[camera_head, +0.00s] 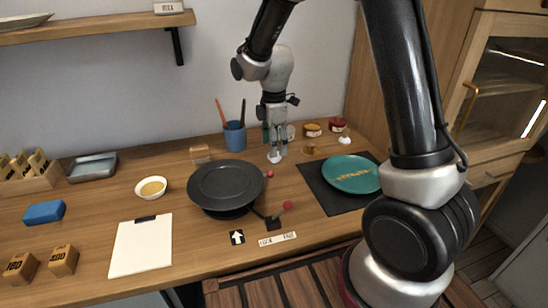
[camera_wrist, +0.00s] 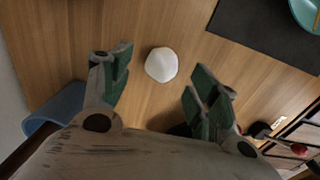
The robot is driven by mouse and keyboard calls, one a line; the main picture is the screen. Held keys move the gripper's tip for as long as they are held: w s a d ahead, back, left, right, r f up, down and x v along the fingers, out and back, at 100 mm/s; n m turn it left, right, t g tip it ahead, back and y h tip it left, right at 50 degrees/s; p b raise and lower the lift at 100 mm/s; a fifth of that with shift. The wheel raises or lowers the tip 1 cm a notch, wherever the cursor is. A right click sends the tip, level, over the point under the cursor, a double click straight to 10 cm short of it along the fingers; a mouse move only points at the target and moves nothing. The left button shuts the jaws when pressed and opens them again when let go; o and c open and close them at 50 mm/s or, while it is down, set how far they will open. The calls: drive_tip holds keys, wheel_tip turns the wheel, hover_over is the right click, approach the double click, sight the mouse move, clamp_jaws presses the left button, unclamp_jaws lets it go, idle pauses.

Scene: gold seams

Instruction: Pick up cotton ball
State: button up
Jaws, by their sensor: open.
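The cotton ball (camera_wrist: 161,64) is a small white round lump on the wooden table. In the wrist view it lies just ahead of my gripper (camera_wrist: 157,84), roughly between the lines of its two green-padded fingers, with bare wood around it. In the head view the white cotton ball (camera_head: 274,158) shows close by the fingertips of my gripper (camera_head: 277,149), which points down over the back middle of the table. The fingers are spread and nothing is held. I cannot tell the exact height of the fingertips above the table.
A blue cup (camera_head: 235,136) with tools stands left of my gripper. A black round turntable (camera_head: 226,184) with red-knobbed parts is in front. A teal plate (camera_head: 352,174) lies on a dark mat (camera_head: 321,190) at right. Small jars (camera_head: 312,130) stand behind. A white pad (camera_head: 141,246) lies front left.

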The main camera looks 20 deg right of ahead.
drive_tip(key=f, duration=0.3)
drive_tip(key=shift+s+f, duration=0.2)
drive_tip(key=shift+f, duration=0.1)
drive_tip(key=shift+c, duration=0.4)
drive_tip(key=c, duration=0.7)
drive_tip(key=shift+o, duration=0.2)
drive_tip(key=shift+r, duration=0.1)
wheel_tip(320, 180, up, 10)
drive_tip(key=shift+o, duration=0.6)
drive_tip(key=c, duration=0.4)
